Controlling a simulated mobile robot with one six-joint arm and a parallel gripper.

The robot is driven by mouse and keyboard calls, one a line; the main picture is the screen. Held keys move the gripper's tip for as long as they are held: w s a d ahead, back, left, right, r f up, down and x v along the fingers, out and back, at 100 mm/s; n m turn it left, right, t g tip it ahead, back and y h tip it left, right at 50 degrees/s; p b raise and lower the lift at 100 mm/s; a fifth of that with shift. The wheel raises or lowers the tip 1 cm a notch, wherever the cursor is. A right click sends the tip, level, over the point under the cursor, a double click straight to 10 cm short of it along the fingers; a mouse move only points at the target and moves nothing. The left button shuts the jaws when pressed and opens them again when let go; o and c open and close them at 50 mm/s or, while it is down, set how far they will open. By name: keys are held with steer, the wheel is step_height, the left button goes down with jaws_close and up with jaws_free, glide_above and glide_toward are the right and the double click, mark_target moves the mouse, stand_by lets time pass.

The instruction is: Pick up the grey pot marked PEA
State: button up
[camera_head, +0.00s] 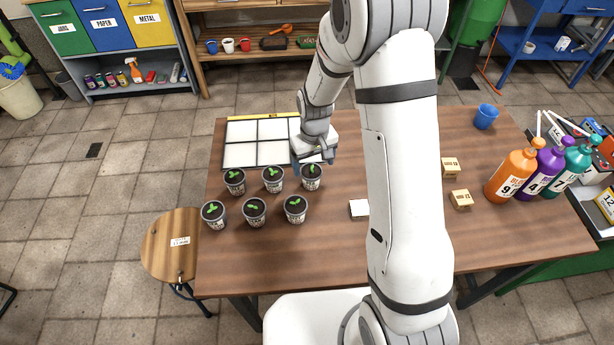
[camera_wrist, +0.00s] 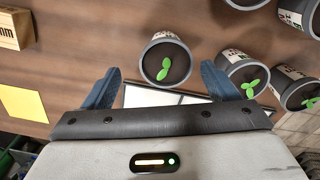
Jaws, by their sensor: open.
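Several grey pots with dark soil and green seedlings stand in two rows on the wooden table. Their labels are too small or turned to read, so I cannot tell which says PEA. My gripper (camera_head: 314,157) is open and empty, just behind and above the back-right pot (camera_head: 311,178). In the wrist view that pot (camera_wrist: 165,62) lies ahead of and between the blue fingers of my gripper (camera_wrist: 161,82), with no visible contact. Another pot (camera_wrist: 243,72) is close beside the right finger. The back-middle pot (camera_head: 273,180) and front-right pot (camera_head: 295,210) stand near it.
A white gridded tray (camera_head: 240,154) lies behind the pots, partly under my gripper. Small wooden blocks (camera_head: 451,167), a blue cup (camera_head: 486,116) and pump bottles (camera_head: 514,176) stand to the right. A round stool (camera_head: 160,245) is left of the table. The table front is clear.

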mark_target(311, 171)
steer(key=shift+s+a+f+p, duration=0.1)
steer(key=shift+f+p, duration=0.15)
steer(key=shift+f, duration=0.65)
steer(key=shift+a+f+p, duration=0.15)
steer(key=shift+f+p, duration=0.1)
steer(key=shift+f, duration=0.7)
steer(key=shift+s+a+f+p, duration=0.1)
steer(key=shift+f+p, duration=0.15)
steer(key=shift+f, duration=0.65)
steer(key=c, duration=1.1)
steer(key=shift+r, duration=0.1)
